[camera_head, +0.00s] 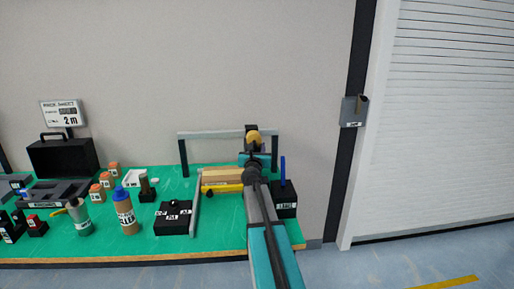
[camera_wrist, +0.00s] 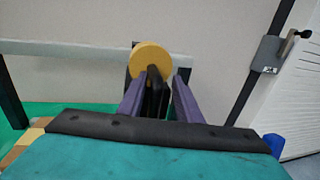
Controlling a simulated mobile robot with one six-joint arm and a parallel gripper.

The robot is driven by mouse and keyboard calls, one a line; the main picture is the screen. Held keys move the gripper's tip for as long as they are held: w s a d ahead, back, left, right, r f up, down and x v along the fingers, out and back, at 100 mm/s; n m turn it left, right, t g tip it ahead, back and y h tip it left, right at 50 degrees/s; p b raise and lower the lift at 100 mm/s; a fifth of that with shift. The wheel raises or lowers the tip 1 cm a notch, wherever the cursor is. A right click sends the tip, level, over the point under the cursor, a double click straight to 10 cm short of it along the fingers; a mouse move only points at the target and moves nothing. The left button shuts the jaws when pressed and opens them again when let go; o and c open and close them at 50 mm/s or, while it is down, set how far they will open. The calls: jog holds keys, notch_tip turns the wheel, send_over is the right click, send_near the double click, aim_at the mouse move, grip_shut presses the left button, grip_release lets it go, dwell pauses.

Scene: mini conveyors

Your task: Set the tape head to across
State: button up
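The tape head shows as a yellow disc (camera_wrist: 152,61) on a black mount, at the crossbar of a grey frame; in the head view the yellow disc (camera_head: 254,137) is above the far right of the green table. My gripper (camera_wrist: 160,78) points at it, its two purple fingers spread with a black upright part (camera_wrist: 156,92) below the disc between them. A gap shows on the right of this part; the left finger looks very close to it. In the head view my arm hides the gripper's tips and the lower mount. I cannot tell which way the head is set.
The grey frame (camera_head: 212,135) spans the table's far right. A wooden piece and yellow bar lie left of my arm, and a black box with a blue post (camera_head: 283,170) stands right. Bottles (camera_head: 124,210), a black case (camera_head: 62,157) and small blocks fill the left.

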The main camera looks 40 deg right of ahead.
jog(key=b+v, duration=0.1)
jog(key=v, duration=1.1)
jog(key=shift+a, duration=0.3)
jog(key=shift+s+r, duration=0.15)
jog(key=shift+r, duration=0.1)
dwell(0.3)
